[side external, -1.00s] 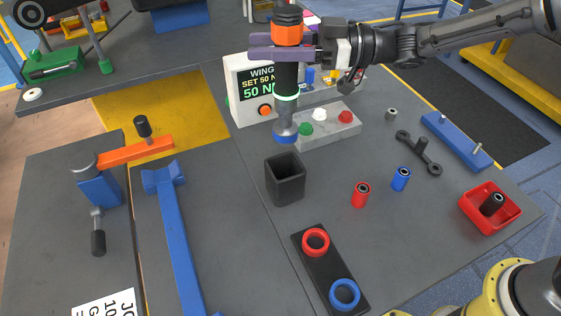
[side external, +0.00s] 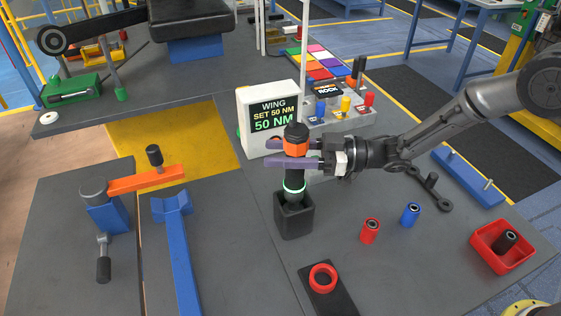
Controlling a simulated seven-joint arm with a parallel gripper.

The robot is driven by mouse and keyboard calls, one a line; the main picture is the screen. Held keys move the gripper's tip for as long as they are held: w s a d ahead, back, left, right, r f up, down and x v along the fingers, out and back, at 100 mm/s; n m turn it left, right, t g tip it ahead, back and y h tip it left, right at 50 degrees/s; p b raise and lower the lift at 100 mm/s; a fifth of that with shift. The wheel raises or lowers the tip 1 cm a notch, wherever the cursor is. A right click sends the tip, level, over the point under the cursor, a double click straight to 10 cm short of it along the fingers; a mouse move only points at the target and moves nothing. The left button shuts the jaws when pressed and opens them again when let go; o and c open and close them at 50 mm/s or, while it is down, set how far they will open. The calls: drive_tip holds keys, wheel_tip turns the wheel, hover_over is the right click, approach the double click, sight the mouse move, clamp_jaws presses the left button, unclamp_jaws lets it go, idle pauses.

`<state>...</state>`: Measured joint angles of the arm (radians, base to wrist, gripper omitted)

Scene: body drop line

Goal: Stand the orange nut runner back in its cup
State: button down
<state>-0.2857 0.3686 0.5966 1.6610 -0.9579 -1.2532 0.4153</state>
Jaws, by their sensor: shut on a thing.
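The orange nut runner (side external: 296,176) stands about upright, with its lower end inside the square black cup (side external: 294,219). Its glowing green ring shows just above the cup's rim, and its socket end is hidden in the cup. I cannot tell whether it rests on the cup's floor. My gripper (side external: 290,153) comes in from the right, with its purple fingers shut around the runner at the orange band.
A display box (side external: 268,122) reading "WING SET 50 NM" stands close behind the cup. A red socket (side external: 370,231) and a blue socket (side external: 411,215) stand to the right.

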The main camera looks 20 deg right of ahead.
drive_tip(key=shift+f, duration=1.3)
drive_tip(key=shift+c, duration=1.8)
unclamp_jaws()
drive_tip(key=shift+f, duration=0.2)
drive_tip(key=shift+r, duration=0.1)
drive_tip(key=v, duration=1.2)
drive_tip(key=shift+r, duration=0.1)
